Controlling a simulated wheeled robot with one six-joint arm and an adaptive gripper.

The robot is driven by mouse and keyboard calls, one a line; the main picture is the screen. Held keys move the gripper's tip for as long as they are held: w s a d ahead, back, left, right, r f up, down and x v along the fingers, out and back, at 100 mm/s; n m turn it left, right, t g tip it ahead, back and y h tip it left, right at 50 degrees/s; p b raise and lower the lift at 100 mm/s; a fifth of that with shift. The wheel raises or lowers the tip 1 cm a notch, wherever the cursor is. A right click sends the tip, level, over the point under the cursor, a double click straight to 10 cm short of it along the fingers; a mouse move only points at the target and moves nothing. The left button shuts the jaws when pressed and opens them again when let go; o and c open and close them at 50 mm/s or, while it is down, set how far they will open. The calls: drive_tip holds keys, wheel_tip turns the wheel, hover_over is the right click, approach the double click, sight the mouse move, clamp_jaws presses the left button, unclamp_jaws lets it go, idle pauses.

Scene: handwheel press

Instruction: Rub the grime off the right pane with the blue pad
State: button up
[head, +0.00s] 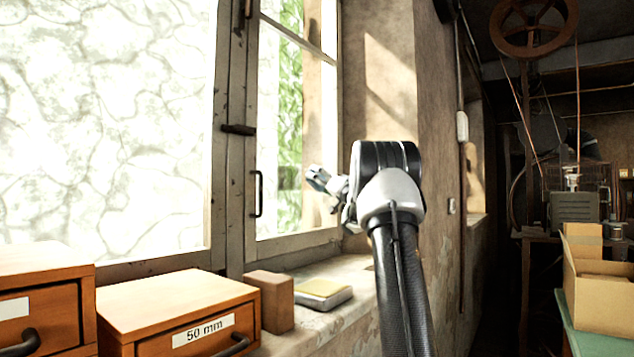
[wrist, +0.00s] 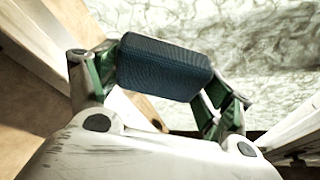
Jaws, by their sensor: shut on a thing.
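The right pane (head: 268,130) is a narrow pane in a weathered wooden frame, with green foliage and pale light showing through. A small dark smudge (head: 289,178) shows low on it, left of my gripper; I cannot tell whether it is grime or a reflection. My gripper (head: 318,180) is at the pane's lower right. In the wrist view my gripper (wrist: 166,88) is shut on the blue pad (wrist: 165,66), a dark blue textured block held between its fingers. Mottled, grimy-looking glass (wrist: 245,40) lies behind the pad. I cannot tell whether the pad touches it.
A dark handle (head: 257,194) stands out from the window frame left of my gripper. On the sill below are a brown block (head: 269,301) and a yellow-topped flat item (head: 323,293). Wooden drawer boxes (head: 175,305) stand at lower left. The wall (head: 385,90) is close on the right.

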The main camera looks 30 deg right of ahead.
sight(286, 174)
drive_tip(key=shift+w+d, duration=1)
drive_tip(key=shift+d, duration=1.8)
drive_tip(key=shift+s+a, duration=0.4)
drive_tip(key=shift+a, duration=0.75)
drive_tip(key=shift+s+a, duration=0.35)
drive_tip(key=shift+a, duration=0.85)
drive_tip(key=shift+s+a, duration=0.4)
drive_tip(key=shift+a, duration=0.75)
drive_tip(key=shift+s+a, duration=0.45)
drive_tip(key=shift+a, duration=0.6)
drive_tip(key=shift+s+a, duration=0.45)
drive_tip(key=shift+a, duration=0.6)
drive_tip(key=shift+s+a, duration=0.45)
drive_tip(key=shift+a, duration=0.6)
drive_tip(key=shift+s+a+r, duration=0.1)
drive_tip(key=shift+s+a, duration=0.45)
drive_tip(key=shift+a, duration=1.1)
drive_tip(key=shift+s+a+f, duration=0.1)
drive_tip(key=shift+s+a, duration=0.45)
drive_tip(key=shift+a, duration=1.1)
drive_tip(key=shift+s+a+r, duration=0.1)
drive_tip(key=shift+s+a, duration=0.45)
drive_tip(key=shift+a, duration=1.1)
drive_tip(key=shift+r, duration=0.1)
drive_tip(key=shift+d, duration=0.1)
